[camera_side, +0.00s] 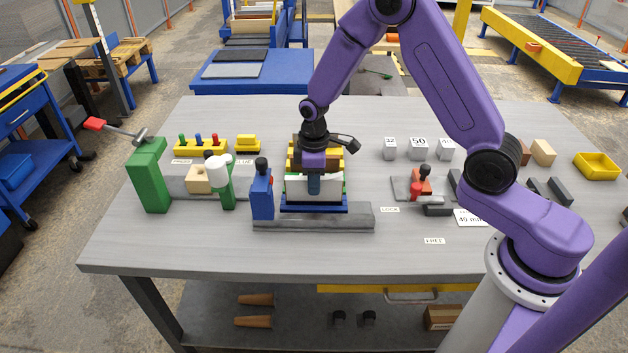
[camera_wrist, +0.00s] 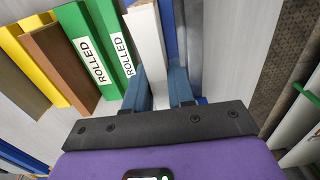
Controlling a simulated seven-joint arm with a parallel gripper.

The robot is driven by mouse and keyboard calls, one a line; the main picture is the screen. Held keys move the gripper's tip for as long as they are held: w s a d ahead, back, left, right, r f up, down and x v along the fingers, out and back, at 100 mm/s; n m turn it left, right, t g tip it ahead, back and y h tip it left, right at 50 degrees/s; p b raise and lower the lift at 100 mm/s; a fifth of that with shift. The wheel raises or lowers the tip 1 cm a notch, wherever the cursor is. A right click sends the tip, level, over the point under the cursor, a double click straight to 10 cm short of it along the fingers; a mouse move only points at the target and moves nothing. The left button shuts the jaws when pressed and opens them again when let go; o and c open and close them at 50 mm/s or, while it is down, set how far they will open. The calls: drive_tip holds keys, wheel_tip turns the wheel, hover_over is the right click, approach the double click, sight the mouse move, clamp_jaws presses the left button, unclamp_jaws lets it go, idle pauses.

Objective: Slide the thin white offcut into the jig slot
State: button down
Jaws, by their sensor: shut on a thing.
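The thin white offcut (camera_wrist: 145,40) stands on edge between the blue fingers of my gripper (camera_wrist: 159,90), which is shut on it. In the side view the offcut (camera_side: 334,190) is a pale strip behind the fingers of my gripper (camera_side: 314,187). It stands among coloured boards, with green boards (camera_wrist: 92,45) on one side and a blue board (camera_wrist: 168,28) on the other. A grey bar (camera_side: 335,219) with a blue upright block (camera_side: 262,196) lies in front. I cannot make out which gap is the jig slot; the offcut's lower edge is hidden.
A brown board (camera_wrist: 60,65) and yellow boards (camera_wrist: 40,50) stand beyond the green ones. A green block fixture (camera_side: 149,178) and a white-headed mallet-like tool (camera_side: 218,172) are left. A red-handled clamp (camera_side: 421,185) is right. The front table strip is clear.

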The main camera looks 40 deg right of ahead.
sight(314, 199)
drive_tip(key=shift+f, duration=1.95)
drive_tip(key=c, duration=0.9)
unclamp_jaws()
drive_tip(key=shift+r, duration=0.1)
wheel_tip(314, 199, up, 17)
drive_tip(key=shift+r, duration=0.15)
drive_tip(key=shift+s, duration=0.1)
